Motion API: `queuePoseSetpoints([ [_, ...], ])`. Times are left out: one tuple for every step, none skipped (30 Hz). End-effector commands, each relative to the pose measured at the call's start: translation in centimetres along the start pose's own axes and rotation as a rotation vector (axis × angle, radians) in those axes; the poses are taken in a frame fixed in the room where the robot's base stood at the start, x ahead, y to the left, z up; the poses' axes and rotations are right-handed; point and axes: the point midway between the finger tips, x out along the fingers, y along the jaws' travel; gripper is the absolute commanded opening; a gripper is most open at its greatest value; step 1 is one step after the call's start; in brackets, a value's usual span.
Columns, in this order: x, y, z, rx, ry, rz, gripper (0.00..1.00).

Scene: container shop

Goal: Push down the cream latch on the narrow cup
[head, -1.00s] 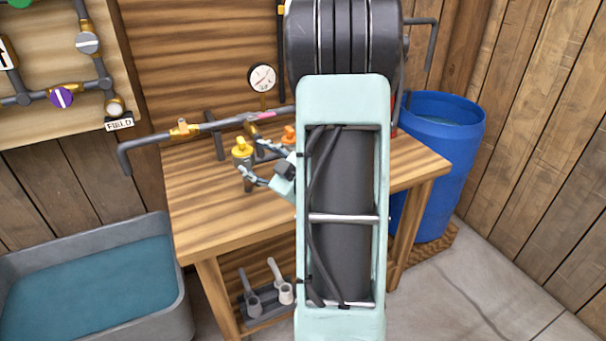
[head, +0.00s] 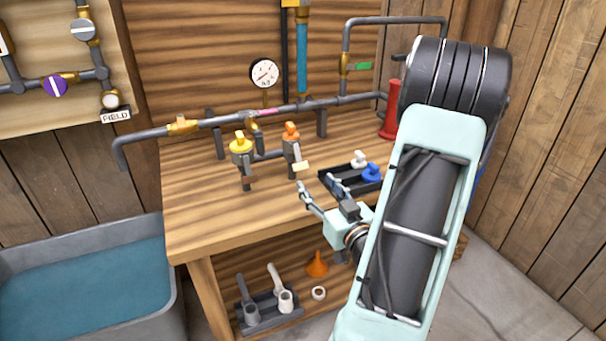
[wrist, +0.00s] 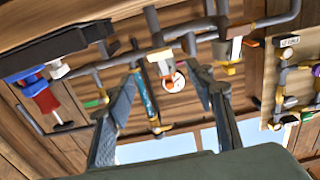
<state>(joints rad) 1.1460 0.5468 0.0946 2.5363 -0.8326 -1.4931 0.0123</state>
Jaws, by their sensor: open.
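A dark tray (head: 335,183) with white and blue capped parts lies right of the cups, close to my gripper. A red cylinder (head: 390,110) stands behind it. A pressure gauge (head: 265,73) rises above the pipe (head: 215,124). The bench's left front (head: 205,215) is clear.

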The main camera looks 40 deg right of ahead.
Motion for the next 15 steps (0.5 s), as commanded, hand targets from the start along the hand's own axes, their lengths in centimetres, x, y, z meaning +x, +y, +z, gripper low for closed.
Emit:
queuePoseSetpoints([
  [0.3,0.0,0.5,-0.005,0.004,-0.001,0.49],
  [0.5,0.0,0.5,-0.005,0.004,-0.001,0.49],
  [0.8,0.0,0.5,-0.005,0.003,-0.001,0.49],
  [0.9,-0.1,0.4,-0.005,0.004,-0.001,0.49],
  [1.1,-0.1,0.4,-0.005,0.004,0.000,0.49],
  [1.3,-0.1,0.4,-0.004,0.005,0.001,0.49],
  [2.0,-0.1,0.1,-0.003,0.005,-0.002,0.49],
  [2.8,-0.2,0.0,-0.002,0.003,-0.003,0.49],
  [3.7,-0.2,-0.1,-0.001,0.004,-0.003,0.49],
  [4.3,-0.2,-0.1,-0.001,0.003,-0.003,0.49],
  [4.9,-0.1,-0.1,-0.002,0.003,-0.001,0.49],
  [5.7,-0.1,-0.1,-0.002,0.002,-0.002,0.49],
  [6.2,-0.1,-0.1,-0.001,0.002,-0.002,0.49],
  [6.7,-0.1,-0.1,0.000,0.002,-0.001,0.49],
  [7.2,-0.1,-0.1,-0.001,0.002,-0.001,0.49],
])
